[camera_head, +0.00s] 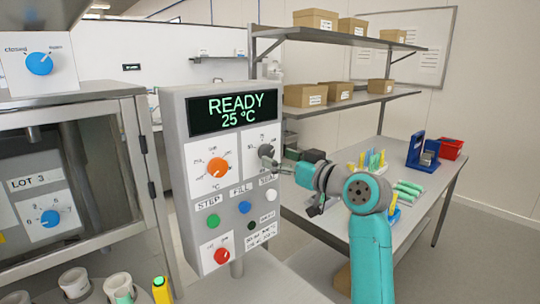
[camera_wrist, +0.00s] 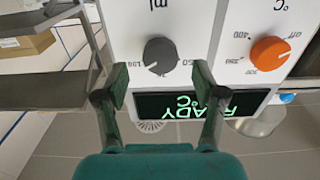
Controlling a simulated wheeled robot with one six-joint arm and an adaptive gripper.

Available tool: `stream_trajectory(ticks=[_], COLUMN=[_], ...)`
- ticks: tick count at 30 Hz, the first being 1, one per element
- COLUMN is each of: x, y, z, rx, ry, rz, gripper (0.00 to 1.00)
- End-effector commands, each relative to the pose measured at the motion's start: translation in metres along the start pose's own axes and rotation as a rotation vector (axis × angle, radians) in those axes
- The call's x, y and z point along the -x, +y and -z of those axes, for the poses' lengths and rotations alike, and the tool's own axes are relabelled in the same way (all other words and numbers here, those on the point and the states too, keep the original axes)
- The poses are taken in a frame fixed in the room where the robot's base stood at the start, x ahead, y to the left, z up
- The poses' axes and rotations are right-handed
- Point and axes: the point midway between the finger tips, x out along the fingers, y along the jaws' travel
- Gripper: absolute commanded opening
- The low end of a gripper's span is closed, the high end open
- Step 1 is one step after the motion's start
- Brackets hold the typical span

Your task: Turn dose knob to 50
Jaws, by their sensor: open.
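The grey dose knob (camera_head: 265,150) is on the control panel's right white plate, partly hidden by my gripper (camera_head: 272,161) in the head view. In the wrist view the dose knob (camera_wrist: 160,55) shows upside down, under the "ml" mark, with printed numbers around it that seem to include 50 and 100. Its light pointer mark seems to lean to the lower left there; the exact setting is hard to read. My gripper (camera_wrist: 157,86) is open and empty, its two fingers apart and facing the panel near the knob. I cannot tell whether they touch it.
The panel display (camera_head: 235,108) reads READY 25 °C. An orange temperature knob (camera_head: 217,167) is beside the dose knob. Coloured buttons and a red knob (camera_head: 222,256) are below. A shelf (camera_head: 345,102) with boxes and a table with coloured items stand to the right.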

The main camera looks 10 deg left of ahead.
Motion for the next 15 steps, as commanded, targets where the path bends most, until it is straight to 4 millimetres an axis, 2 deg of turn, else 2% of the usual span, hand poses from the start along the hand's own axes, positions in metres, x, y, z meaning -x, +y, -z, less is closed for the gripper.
stream_trajectory(ticks=[1, 6, 15], x=[-0.009, -0.03, -0.042], y=[-0.001, 0.0, 0.0], z=[0.001, 0.0, 0.0], rx=[-0.001, 0.0, 0.0], ry=[-0.001, -0.001, 0.0], rz=[0.003, 0.001, -0.001], gripper=[0.69, 0.69, 0.69])
